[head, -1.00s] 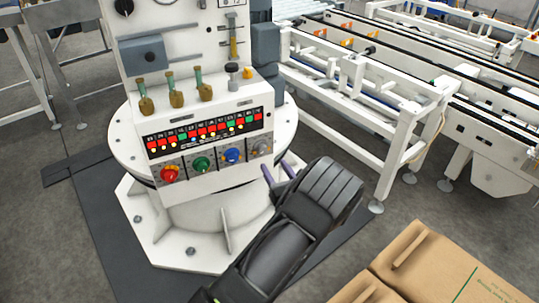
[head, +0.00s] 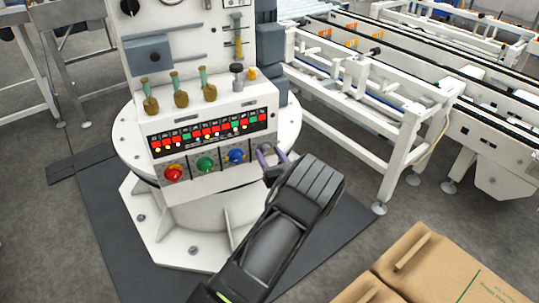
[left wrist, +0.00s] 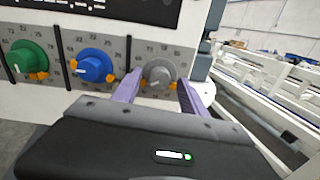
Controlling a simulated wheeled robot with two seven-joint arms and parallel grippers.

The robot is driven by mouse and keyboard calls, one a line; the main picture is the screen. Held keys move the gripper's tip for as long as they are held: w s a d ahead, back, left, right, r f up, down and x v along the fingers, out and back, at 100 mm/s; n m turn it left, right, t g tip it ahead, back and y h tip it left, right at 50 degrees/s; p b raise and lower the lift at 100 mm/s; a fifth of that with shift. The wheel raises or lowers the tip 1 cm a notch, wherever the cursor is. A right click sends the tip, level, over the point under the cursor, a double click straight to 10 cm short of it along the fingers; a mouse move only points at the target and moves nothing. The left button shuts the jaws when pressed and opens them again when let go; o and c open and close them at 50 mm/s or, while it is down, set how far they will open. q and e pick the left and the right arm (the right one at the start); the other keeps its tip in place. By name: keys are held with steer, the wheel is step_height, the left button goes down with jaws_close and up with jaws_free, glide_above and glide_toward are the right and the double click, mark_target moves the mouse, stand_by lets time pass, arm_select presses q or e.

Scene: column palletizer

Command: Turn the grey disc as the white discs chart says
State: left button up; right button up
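The grey disc (left wrist: 158,72) is a round knob at the right end of the knob row, with a printed scale and orange marks around it. My left gripper (head: 271,151) is at the lower right corner of the white control panel. In the left wrist view its two purple fingers (left wrist: 159,82) stand on either side of the grey disc, spread, with small gaps apparent. I cannot make out a white discs chart; the black strip (head: 212,132) with red and green labels is too small to read. My right gripper is not in view.
Blue (head: 236,156), green (head: 205,164) and red (head: 173,173) knobs sit left of the grey disc. Several levers (head: 181,98) stand above. A white conveyor frame (head: 410,130) is to the right. Cardboard boxes (head: 440,270) are at the lower right.

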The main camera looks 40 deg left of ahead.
arm_select(q)
jaws_close()
stand_by(0.3)
steer(key=shift+m, duration=0.4)
steer(key=m+p, duration=0.1)
steer(key=m, duration=0.3)
steer(key=shift+d, duration=0.1)
steer(key=m+p, duration=0.1)
steer(key=m, duration=0.3)
steer(key=shift+r+m, duration=0.1)
steer(key=shift+m, duration=0.2)
steer(key=m+p, duration=0.1)
steer(key=m, duration=0.3)
steer(key=shift+w+g, duration=0.1)
steer(key=shift+g, duration=0.2)
steer(key=shift+m+p, duration=0.35)
steer(key=shift+m, duration=1.75)
